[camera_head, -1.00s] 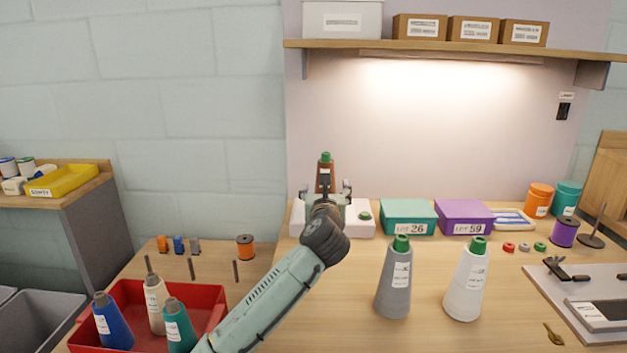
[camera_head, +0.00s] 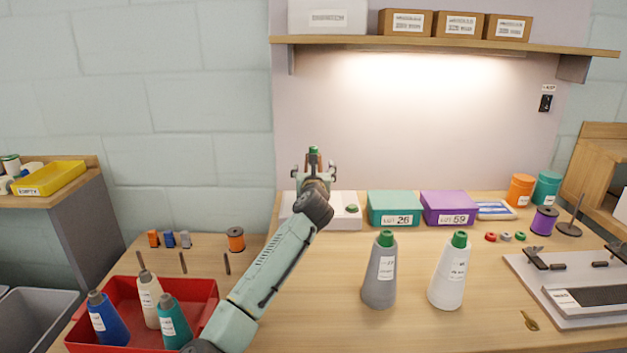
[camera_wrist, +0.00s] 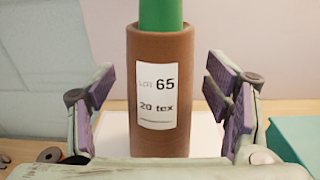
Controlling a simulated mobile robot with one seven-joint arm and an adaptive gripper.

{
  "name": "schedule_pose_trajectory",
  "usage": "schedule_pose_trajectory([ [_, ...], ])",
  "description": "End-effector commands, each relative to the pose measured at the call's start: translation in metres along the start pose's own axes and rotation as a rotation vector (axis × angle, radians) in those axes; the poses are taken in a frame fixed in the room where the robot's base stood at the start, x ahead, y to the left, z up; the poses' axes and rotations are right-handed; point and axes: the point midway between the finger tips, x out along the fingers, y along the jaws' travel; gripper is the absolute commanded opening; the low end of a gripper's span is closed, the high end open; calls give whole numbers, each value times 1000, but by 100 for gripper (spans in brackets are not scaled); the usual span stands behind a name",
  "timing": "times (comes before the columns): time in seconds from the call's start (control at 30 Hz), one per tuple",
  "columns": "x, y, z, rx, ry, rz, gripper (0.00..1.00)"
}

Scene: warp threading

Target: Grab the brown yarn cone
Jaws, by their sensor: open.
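The brown yarn cone (camera_wrist: 189,100) stands upright in the wrist view, with a green top (camera_wrist: 160,14) and a white label reading "65" and "20 tex". It is between the two spread fingers of my gripper (camera_wrist: 162,105), with a visible gap on each side. In the head view my gripper (camera_head: 315,170) is in front of the cone and hides most of it; the green tip (camera_head: 313,150) shows above. The white base under the cone (camera_head: 345,212) shows partly behind my arm.
Grey (camera_head: 380,275) and white (camera_head: 448,278) cones stand on the bench at right. Teal (camera_head: 385,203) and purple (camera_head: 440,203) boxes are behind them. A red bin (camera_head: 128,288) holds several cones at lower left. A shelf (camera_head: 440,45) is above.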

Motion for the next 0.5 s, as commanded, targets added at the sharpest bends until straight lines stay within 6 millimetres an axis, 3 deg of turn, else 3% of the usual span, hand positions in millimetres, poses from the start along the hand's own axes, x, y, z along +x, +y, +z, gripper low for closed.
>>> schedule_pose_trajectory([
  [0.13,0,0,0,0,-1,0,71],
  [0.5,0,0,0,0,0,-1,47],
])
